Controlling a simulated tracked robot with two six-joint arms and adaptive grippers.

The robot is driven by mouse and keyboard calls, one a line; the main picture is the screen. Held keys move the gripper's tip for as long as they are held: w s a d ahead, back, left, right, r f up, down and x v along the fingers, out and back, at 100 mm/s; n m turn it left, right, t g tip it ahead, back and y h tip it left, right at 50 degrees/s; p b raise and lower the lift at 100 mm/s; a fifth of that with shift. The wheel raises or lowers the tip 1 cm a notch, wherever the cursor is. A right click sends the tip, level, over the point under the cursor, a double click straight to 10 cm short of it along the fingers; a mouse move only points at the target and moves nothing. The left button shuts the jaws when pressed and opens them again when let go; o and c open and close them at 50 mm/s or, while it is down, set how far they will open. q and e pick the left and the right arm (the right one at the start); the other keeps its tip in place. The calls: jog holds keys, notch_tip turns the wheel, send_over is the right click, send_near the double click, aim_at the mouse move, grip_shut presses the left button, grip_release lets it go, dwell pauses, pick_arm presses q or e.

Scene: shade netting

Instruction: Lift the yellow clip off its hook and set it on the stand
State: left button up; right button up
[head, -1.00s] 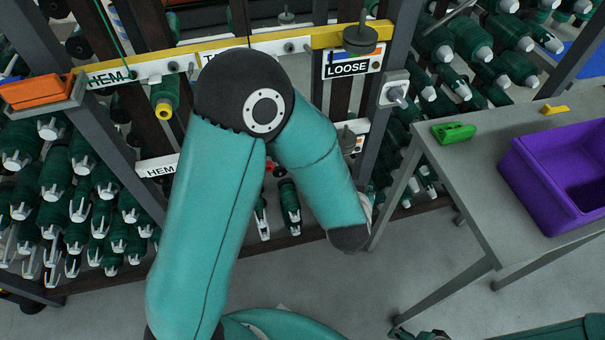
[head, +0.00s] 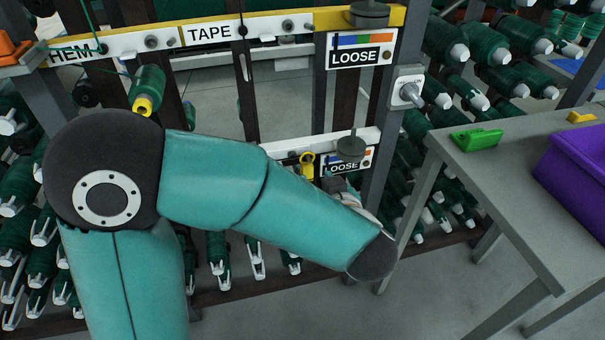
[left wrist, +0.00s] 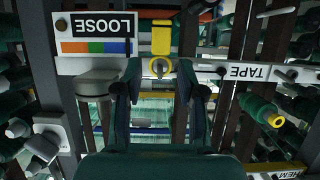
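The yellow clip (head: 307,167) hangs from the lower white rail, just left of the lower LOOSE sign. In the left wrist view, which is upside down, the yellow clip (left wrist: 161,38) hangs at a round hook. A grey table, seemingly the stand (head: 510,205), is at the right. My right gripper is out of view.
A green clip (head: 476,139), a small yellow piece (head: 581,117) and a purple bin (head: 572,175) are on the grey table. A dark post (head: 388,125) stands between rail and table. A grey weight (left wrist: 97,85) sits beside the left finger. The table's front left is bare.

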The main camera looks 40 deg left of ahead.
aim_at(309, 167)
pick_arm(q)
jog(key=x, duration=0.2)
jog(key=shift+w+a+f, duration=0.1)
jog(key=shift+w+a, duration=0.1)
jog(key=shift+a, duration=0.05)
jog(key=b+x, duration=0.3)
jog(key=x, duration=0.2)
jog(key=shift+a, duration=0.1)
jog(key=c, duration=0.7)
jog(key=shift+r+p, duration=0.5)
jog(key=shift+p, duration=0.2)
jog(key=shift+s+d+r+p, duration=0.1)
jog(key=shift+s+d+p, duration=0.8)
jog(key=shift+s+d, duration=1.25)
jog(key=shift+s+d+r+p, duration=0.15)
jog(key=shift+s+d+p, duration=0.75)
jog(key=shift+s+d, duration=1.15)
jog(key=shift+s+d+r+p, duration=0.1)
jog(key=shift+s+d+p, duration=0.8)
jog(key=shift+s+d, duration=1.25)
